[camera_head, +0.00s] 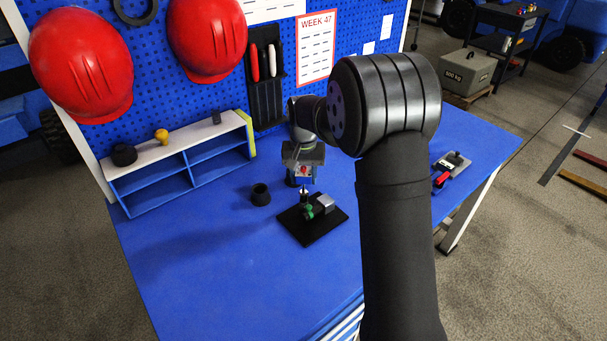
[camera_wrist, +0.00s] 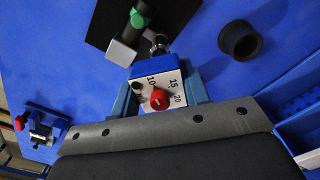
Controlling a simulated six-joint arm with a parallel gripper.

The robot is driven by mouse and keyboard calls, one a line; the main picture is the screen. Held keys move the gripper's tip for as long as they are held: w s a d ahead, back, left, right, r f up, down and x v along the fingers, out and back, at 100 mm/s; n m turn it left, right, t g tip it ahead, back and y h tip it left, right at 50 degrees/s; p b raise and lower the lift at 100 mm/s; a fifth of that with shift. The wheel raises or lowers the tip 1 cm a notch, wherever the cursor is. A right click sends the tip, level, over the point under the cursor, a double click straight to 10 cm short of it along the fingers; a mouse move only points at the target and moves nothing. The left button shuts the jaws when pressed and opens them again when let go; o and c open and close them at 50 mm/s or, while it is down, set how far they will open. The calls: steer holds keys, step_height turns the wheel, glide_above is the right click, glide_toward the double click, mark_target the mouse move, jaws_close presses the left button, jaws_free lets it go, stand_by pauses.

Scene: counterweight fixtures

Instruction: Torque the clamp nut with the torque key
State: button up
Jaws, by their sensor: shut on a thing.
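My gripper (camera_head: 303,172) is shut on the torque key, a pale block with a dial marked 10, 15, 20 and a red pointer knob. The key (camera_wrist: 147,88) sits between my blue fingers (camera_wrist: 162,92) in the wrist view. Just below it in the head view is the clamp fixture, with a black base plate (camera_head: 301,234), a green part (camera_head: 308,211) and a grey block (camera_head: 326,202). A small metal piece (camera_wrist: 159,42), perhaps the clamp nut, shows at the key's far end. I cannot tell whether the key touches it.
A black cup-like holder (camera_head: 260,195) stands left of the plate. A blue shelf (camera_head: 180,150) with small items on top is at the back left. A small fixture with a red handle (camera_head: 441,179) lies at the right. The front left table is clear.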

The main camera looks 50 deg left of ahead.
steer(key=shift+f, duration=0.6)
stand_by(0.3)
steer(key=shift+m, duration=0.3)
steer(key=m, duration=0.4)
steer(key=shift+m, duration=1.1)
steer(key=m, duration=0.4)
steer(key=shift+r, duration=0.1)
steer(key=shift+r, duration=1.95)
